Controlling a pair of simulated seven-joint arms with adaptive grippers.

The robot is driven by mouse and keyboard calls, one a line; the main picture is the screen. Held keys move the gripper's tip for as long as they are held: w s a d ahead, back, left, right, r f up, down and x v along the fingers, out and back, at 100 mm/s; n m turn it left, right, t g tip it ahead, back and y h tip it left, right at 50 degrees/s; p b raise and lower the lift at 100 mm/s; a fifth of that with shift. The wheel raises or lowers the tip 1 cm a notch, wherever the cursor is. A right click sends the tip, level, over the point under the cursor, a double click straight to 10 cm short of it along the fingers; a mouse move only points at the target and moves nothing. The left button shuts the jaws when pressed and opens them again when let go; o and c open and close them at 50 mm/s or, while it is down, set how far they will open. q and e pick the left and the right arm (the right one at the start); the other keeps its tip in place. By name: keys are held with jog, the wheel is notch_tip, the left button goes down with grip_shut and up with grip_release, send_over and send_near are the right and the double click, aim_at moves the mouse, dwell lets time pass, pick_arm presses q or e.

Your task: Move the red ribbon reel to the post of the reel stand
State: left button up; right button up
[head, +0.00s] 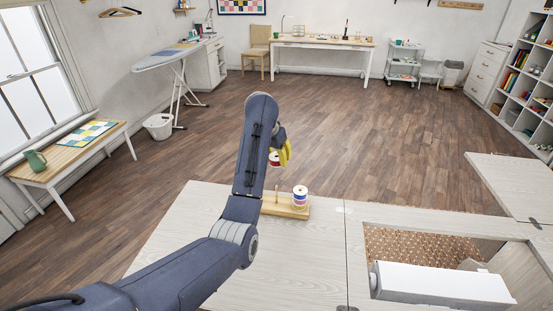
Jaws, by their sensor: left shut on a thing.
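My left gripper (284,154), with yellow fingers, is partly hidden behind my left arm. It is shut on the red ribbon reel (274,160), which shows only in part beside the arm link, above the reel stand. The wooden reel stand (289,211) lies on the pale cabinet top. Its bare post (277,194) stands upright just right of my arm. The left end of the stand is hidden by my arm. My right gripper is out of view.
The cabinet top (180,240) is clear around the stand. To the right is an opening with a patterned brown panel (400,246) and a long white body (440,285). A raised leaf (515,185) is at the far right. Open floor lies behind the cabinet.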

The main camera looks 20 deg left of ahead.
pick_arm(q)
jog(key=a+f, duration=0.1)
jog(key=a, duration=0.1)
jog(key=a+f, duration=0.1)
jog(key=a, duration=0.2)
jog(key=s+a+f, duration=0.1)
jog(key=a, duration=0.2)
jog(key=shift+a+f, duration=0.25)
jog(key=shift+a+f+g, duration=0.2)
jog(key=shift+f+g, duration=0.05)
jog(key=shift+g, duration=0.05)
jog(key=shift+f, duration=2.2)
jog(key=shift+f, duration=2.3)
jog(key=o, duration=1.1)
jog(key=shift+c, duration=0.2)
jog(key=shift+r, duration=0.1)
